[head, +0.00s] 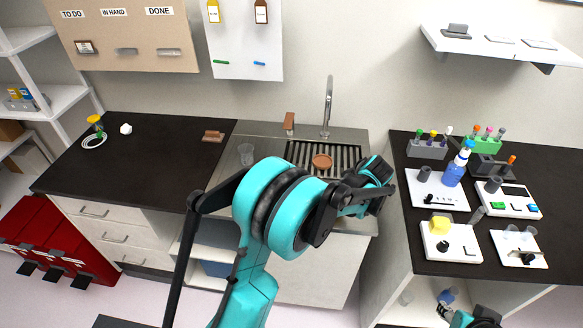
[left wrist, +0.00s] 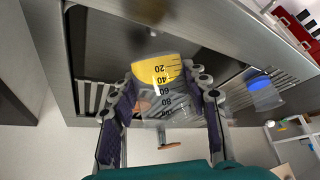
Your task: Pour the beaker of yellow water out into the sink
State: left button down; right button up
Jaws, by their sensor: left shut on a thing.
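The beaker (left wrist: 154,72) is clear with black markings, upside down in the left wrist view. Yellow water fills its end near the 20 mark. My left gripper (left wrist: 166,88) is shut around its sides. In the head view my left gripper (head: 376,180) is over the right side of the sink (head: 297,160); its own dark parts hide the beaker there. The left wrist view shows the sink (left wrist: 88,60) behind the beaker. My right gripper (head: 450,304) is low at the bottom right, partly cut off, its fingers unclear.
The tap (head: 328,105) rises behind the sink. A brown round piece (head: 321,161) lies on the slats. A clear vessel (head: 246,154) stands left of the sink; a clear vessel with blue (left wrist: 257,92) shows in the wrist view. The right counter (head: 480,262) holds racks and bottles.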

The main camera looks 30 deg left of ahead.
pick_arm(q)
jog(key=shift+w+a+f+g+h, duration=0.2)
jog(key=shift+w+a+h, duration=0.15)
jog(key=shift+a, duration=0.2)
jog(key=shift+w+a+f+g+h, duration=0.15)
jog(key=shift+w+a+g+h, duration=0.05)
jog(key=shift+a+h, duration=0.25)
jog(key=shift+w+a+f+g+h, duration=0.2)
jog(key=shift+w+a+h, duration=0.1)
jog(key=shift+a, duration=0.3)
jog(key=shift+p, duration=0.35)
jog(key=shift+r+h, duration=0.1)
jog(key=shift+h, duration=0.2)
jog(key=shift+g, duration=0.3)
jog(key=shift+h, duration=0.6)
